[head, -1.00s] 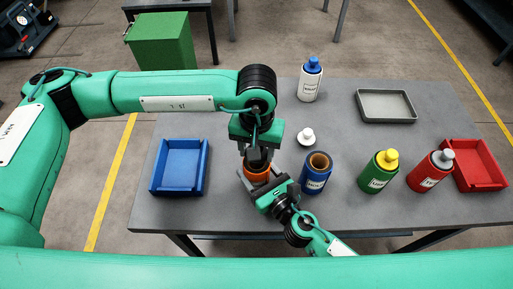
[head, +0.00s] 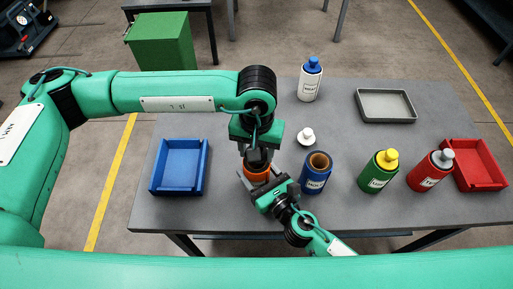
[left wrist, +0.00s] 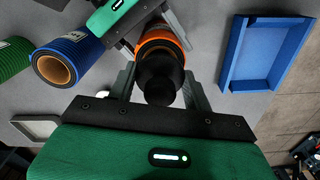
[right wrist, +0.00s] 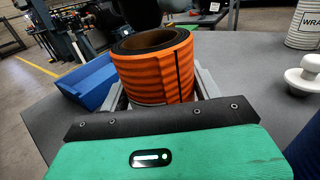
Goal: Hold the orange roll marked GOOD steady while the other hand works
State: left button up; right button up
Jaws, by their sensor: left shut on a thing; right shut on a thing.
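The orange roll (right wrist: 150,75) stands upright in the right wrist view, its open dark top showing. My right gripper (right wrist: 158,100) is shut on it from the side. The roll shows partly in the head view (head: 257,173), and its orange side shows in the left wrist view (left wrist: 162,37). No GOOD marking is readable from here. My left gripper (left wrist: 160,88) points down above the roll and is shut on a black rounded piece (left wrist: 160,78). That piece is over the roll's top; I cannot tell whether they touch.
A blue roll (head: 317,180) stands just right of the orange one, with a white knobbed piece (head: 306,137) behind it. Green (head: 376,178) and red (head: 426,178) bottles stand farther right. A blue tray (head: 155,184) is at left, a red tray (head: 500,182) at right.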

pick_arm(q)
jog(key=shift+f, duration=1.15)
jog(key=o, duration=1)
jog(key=shift+f, duration=0.1)
jog(key=shift+o, duration=0.2)
jog(key=shift+a, duration=0.1)
jog(key=shift+w+a+f, duration=0.1)
jog(key=shift+a, duration=0.05)
jog(key=shift+d+r, duration=0.15)
jog(key=shift+r, duration=1.75)
jog(key=shift+d+r, duration=0.1)
jog(key=shift+r, duration=1.8)
grip_shut()
